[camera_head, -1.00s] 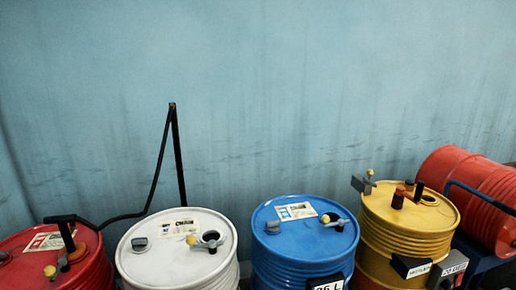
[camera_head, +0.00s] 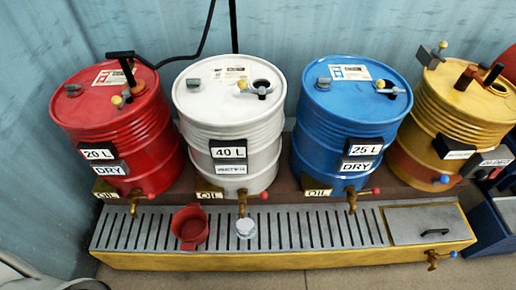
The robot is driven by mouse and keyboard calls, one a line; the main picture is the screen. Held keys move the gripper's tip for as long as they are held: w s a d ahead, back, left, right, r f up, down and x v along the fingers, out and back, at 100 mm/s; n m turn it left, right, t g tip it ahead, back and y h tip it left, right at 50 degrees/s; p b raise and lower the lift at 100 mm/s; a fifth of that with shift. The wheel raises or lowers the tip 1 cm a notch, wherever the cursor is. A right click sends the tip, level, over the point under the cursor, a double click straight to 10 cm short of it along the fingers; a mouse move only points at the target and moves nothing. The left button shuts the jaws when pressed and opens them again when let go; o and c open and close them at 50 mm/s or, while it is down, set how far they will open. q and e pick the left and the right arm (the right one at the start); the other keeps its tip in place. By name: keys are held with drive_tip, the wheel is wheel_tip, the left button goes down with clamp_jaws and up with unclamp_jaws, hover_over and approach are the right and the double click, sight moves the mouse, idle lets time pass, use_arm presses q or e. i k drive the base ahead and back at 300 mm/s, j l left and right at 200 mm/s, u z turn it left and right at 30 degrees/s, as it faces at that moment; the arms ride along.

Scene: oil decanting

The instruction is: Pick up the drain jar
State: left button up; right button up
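No label shows which vessel is the drain jar. A small pale, see-through jar (camera_head: 246,229) stands on the slotted drip tray (camera_head: 335,262) below the brass tap (camera_head: 242,203) of the white drum. Neither of my grippers is in view.
A red drum (camera_head: 115,120), a white drum (camera_head: 232,120), a blue drum (camera_head: 345,120) and a yellow drum (camera_head: 445,115) stand behind the tray, with taps jutting over it. A lidded section (camera_head: 425,222) ends the tray at right. Clear floor (camera_head: 350,280) lies in front.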

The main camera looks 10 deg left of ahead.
sight(246, 228)
drive_tip(key=k+j+z, duration=0.15)
drive_tip(key=j+z, duration=0.25)
drive_tip(key=k+j+z, duration=0.15)
drive_tip(key=z, duration=0.25)
drive_tip(key=k+j+z, duration=0.2)
drive_tip(key=z, duration=0.2)
drive_tip(key=j, duration=0.1)
